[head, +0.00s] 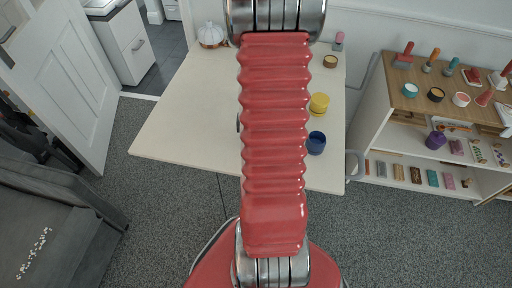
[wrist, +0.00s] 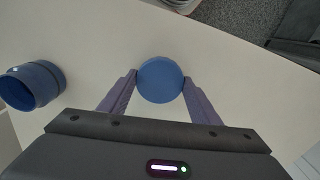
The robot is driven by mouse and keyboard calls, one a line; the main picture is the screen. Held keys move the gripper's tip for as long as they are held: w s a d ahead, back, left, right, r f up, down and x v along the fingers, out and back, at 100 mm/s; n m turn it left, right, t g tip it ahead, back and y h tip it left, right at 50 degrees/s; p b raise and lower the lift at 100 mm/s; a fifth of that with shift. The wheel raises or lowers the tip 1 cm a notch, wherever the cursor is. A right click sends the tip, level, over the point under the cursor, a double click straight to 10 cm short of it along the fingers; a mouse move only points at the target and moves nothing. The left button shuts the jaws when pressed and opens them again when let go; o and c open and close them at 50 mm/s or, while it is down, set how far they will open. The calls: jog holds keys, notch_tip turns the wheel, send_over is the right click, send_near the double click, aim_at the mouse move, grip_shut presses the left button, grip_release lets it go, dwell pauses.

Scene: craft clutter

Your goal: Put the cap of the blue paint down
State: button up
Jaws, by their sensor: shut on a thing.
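The blue cap (wrist: 160,80) is a round disc in the wrist view, held between the two purple fingertips of my gripper (wrist: 160,86). My gripper is shut on it, over the cream table (wrist: 110,40). I cannot tell whether the cap touches the tabletop. The blue paint pot (wrist: 35,86) lies to the left in the wrist view, apart from the gripper. In the head view the blue paint pot (head: 316,143) stands near the table's front right part. The cap and most of my gripper are hidden behind my red arm there.
A yellow pot (head: 319,103) stands behind the blue one, and a dark-rimmed pot (head: 330,61) further back. A white rounded object (head: 210,35) is at the back left. The table's left part is clear. A shelf (head: 430,110) with craft items stands right.

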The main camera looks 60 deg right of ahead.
jog(key=shift+f, duration=0.55)
jog(key=o, duration=1.2)
jog(key=shift+a, duration=0.1)
jog(key=shift+r, duration=0.1)
notch_tip(320, 180, up, 13)
dwell(0.3)
dwell(0.4)
